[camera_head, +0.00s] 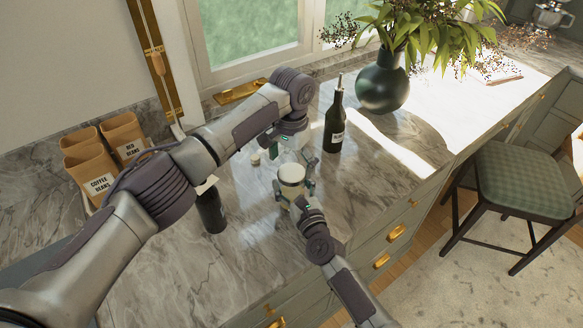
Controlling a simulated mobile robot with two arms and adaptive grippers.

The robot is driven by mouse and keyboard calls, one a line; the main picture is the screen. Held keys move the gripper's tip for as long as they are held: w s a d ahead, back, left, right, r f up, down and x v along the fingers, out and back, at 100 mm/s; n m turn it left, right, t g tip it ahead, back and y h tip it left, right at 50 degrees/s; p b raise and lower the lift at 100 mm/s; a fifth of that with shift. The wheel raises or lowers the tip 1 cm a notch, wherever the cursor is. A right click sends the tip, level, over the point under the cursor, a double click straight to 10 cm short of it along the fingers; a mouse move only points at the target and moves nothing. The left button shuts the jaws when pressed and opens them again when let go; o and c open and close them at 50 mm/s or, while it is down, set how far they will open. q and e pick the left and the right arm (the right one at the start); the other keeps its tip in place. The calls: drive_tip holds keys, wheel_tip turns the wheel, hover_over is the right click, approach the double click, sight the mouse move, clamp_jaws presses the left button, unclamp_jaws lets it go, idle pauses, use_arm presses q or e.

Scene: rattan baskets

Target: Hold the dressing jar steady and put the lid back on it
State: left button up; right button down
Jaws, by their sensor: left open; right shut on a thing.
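The dressing jar (291,174) stands on the marble counter with its pale round top facing up. My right gripper (295,190) comes from below and is shut around the jar, one finger on each side. My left gripper (292,150) is open just behind the jar, pointing down, apart from the jar's top as far as I can see. A small pale round piece (255,160) lies left of the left gripper; I cannot tell whether it is the lid. The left gripper's fingers are partly hidden by its own arm.
A dark bottle (334,122) stands behind right of the jar and a dark cylinder (211,211) to the left. A green vase (383,82) with leaves is at the back. Paper bean bags (100,165) stand at far left. The marble counter (240,270) is clear in front.

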use_arm(q)
wheel_tip(320, 180, up, 10)
idle(0.3)
use_arm(e)
unclamp_jaws()
drive_tip(key=v, duration=1.2)
idle(0.4)
